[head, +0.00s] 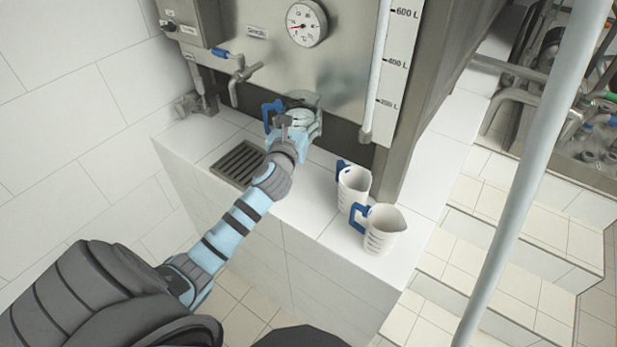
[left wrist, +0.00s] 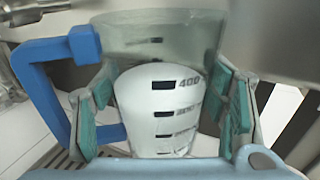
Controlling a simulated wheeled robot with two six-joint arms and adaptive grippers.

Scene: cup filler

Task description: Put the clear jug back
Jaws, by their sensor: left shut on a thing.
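My left gripper (head: 297,122) is shut on the clear jug (head: 300,98), close in front of the steel tank. In the left wrist view the jug (left wrist: 155,40) stands between the gripper's teal pads (left wrist: 165,112). Its blue handle (left wrist: 40,85) is on the left side. The lower part of the jug looks white, with dark marks and a 400 on it; the upper part is see-through. In the head view the gripper covers much of the jug, so I cannot tell whether its base touches the ledge. My right gripper is not in view.
Two white jugs with blue handles stand on the tiled ledge (head: 320,228), one (head: 354,186) behind the other (head: 383,231). A drain grate (head: 238,163) lies left of my gripper. A tap (head: 240,78) and a gauge (head: 307,22) are on the tank. A pale pole (head: 540,165) crosses the right side.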

